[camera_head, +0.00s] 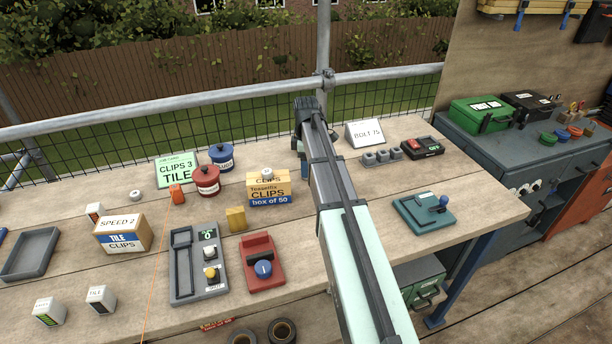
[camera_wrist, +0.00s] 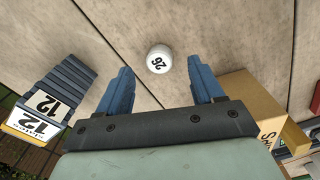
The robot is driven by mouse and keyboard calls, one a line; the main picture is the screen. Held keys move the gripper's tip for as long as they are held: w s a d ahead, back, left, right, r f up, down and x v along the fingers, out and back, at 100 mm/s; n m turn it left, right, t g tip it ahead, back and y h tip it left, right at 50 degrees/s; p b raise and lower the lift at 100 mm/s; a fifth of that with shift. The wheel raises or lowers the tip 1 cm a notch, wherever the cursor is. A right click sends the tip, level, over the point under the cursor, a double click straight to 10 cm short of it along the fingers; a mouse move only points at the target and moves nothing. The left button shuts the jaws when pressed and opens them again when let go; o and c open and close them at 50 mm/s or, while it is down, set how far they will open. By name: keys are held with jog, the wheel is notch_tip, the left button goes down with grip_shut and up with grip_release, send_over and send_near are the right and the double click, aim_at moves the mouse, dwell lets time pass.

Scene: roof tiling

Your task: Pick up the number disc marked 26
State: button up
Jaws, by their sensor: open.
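The number disc marked 26 (camera_wrist: 159,59) is a small round white piece with black digits. In the wrist view it lies on the pale wooden bench, centred in the gap between my fingertips. My gripper (camera_wrist: 159,66) is open and empty, with one blue finger on each side of the disc. Neither finger visibly touches it; the height above it is hard to tell. In the head view my arm reaches over the bench, and I cannot make out the disc there.
In the wrist view a dark stepped block marked 12 (camera_wrist: 46,104) stands left and a cardboard box (camera_wrist: 252,105) stands close right. In the head view the clips box (camera_head: 275,188), red pot (camera_head: 206,181) and BOLT 75 sign (camera_head: 366,134) flank my arm. A railing (camera_head: 200,101) runs behind.

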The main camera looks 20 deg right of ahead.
jog(key=shift+f, duration=1.45)
jog(key=shift+c, duration=0.3)
jog(key=c, duration=1.1)
